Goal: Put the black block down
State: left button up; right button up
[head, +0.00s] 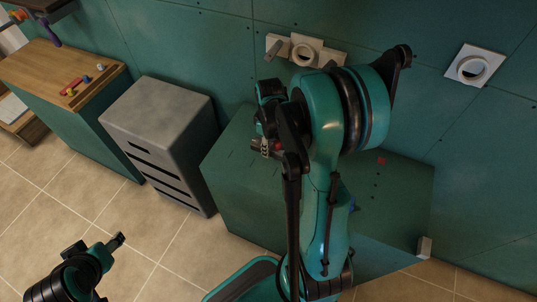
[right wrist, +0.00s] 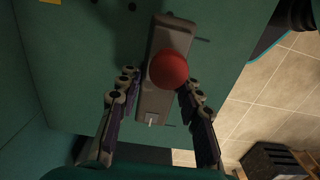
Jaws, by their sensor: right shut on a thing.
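In the right wrist view a dark grey-brown block (right wrist: 155,103) with a round red knob (right wrist: 168,69) lies between the two fingers of my right gripper (right wrist: 158,86). The fingers are shut on its sides. The block is over the green cabinet top (right wrist: 80,75); I cannot tell whether it touches it. In the head view my right gripper (head: 266,132) is above the left part of the green cabinet (head: 238,185), and the block is mostly hidden there. My left gripper (head: 116,241) is low at the left, apart from everything; its finger opening is unclear.
A grey drawer unit (head: 160,108) stands left of the green cabinet. Farther left is a wood-topped cabinet (head: 50,68) with small coloured pieces. Pale fittings (head: 303,52) and a square plate with a round hole (head: 474,66) are on the green wall. The tiled floor in front is clear.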

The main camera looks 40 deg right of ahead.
notch_tip(320, 180, down, 4)
jog(key=shift+w+f+b, duration=0.1)
jog(key=shift+f+b, duration=0.05)
jog(key=shift+b, duration=0.9)
jog(key=shift+f, duration=0.1)
jog(key=o, duration=1.3)
